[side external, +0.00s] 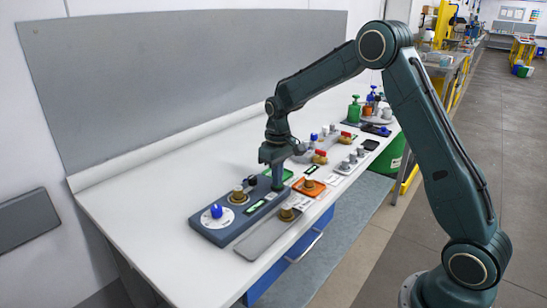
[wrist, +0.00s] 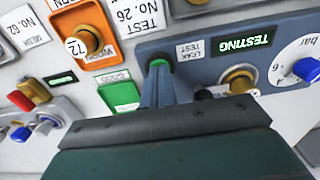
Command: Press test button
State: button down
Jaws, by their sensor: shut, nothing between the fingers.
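The blue-grey test panel (side external: 222,232) lies on the white bench, and it also shows in the wrist view (wrist: 195,62). Its green test button (wrist: 157,62) sits in a dark ring at the panel's end, beside a "LEAK TEST" label (wrist: 190,50). A display (wrist: 238,44) on the panel reads "TESTING" in green. My gripper (side external: 277,186) points down over the panel's right end. In the wrist view its shut, empty fingers (wrist: 157,75) are at the button and cover part of it. I cannot tell whether they touch it.
The panel also carries a blue dial knob (side external: 216,210) and a brass knob (side external: 238,195). Close by are an orange plate (side external: 308,187), a green tag (wrist: 121,96) and a grey tray (side external: 262,238) with a brass part. More items stand farther right. The bench's left part is clear.

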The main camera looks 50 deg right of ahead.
jog(key=shift+r, duration=3.45)
jog(key=shift+r, duration=0.1)
jog(key=s+a+r+t, duration=0.3)
jog(key=s+a+r, duration=0.3)
jog(key=s+r, duration=0.6)
jog(key=s+a+f+t, duration=0.1)
jog(key=s+a, duration=0.1)
jog(key=s, duration=0.7)
jog(key=s+a+f+t, duration=0.1)
jog(key=s+a, duration=0.1)
jog(key=s, duration=0.7)
jog(key=shift+s+a+t, duration=0.15)
jog(key=shift+s+t, duration=0.05)
jog(key=shift+t, duration=0.1)
